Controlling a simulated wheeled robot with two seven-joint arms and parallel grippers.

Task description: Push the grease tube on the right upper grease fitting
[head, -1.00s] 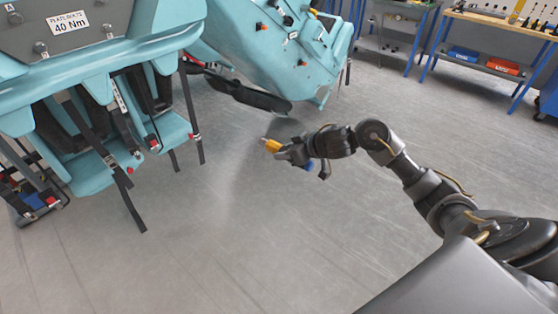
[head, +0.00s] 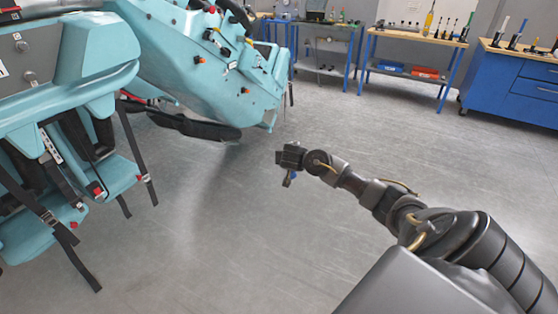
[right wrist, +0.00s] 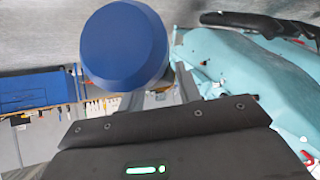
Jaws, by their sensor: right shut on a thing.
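My right gripper (head: 288,160) is out over open floor in the head view, to the right of and apart from the teal coaster car (head: 205,60). It is shut on the grease tube, whose blue end (right wrist: 125,45) fills the upper left of the right wrist view. In the head view only a small blue bit of the tube (head: 293,176) shows below the gripper; its front is hidden. Small orange fittings sit on the car's side, one upper (head: 199,60) and one lower right (head: 246,90). I cannot tell which is the named one. My left gripper is not in view.
A teal seat row with hanging black straps (head: 75,165) stands at the left. A black padded bar (head: 195,127) sticks out below the car. Workbenches (head: 415,42) and a blue cabinet (head: 515,85) line the back. The grey floor between is clear.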

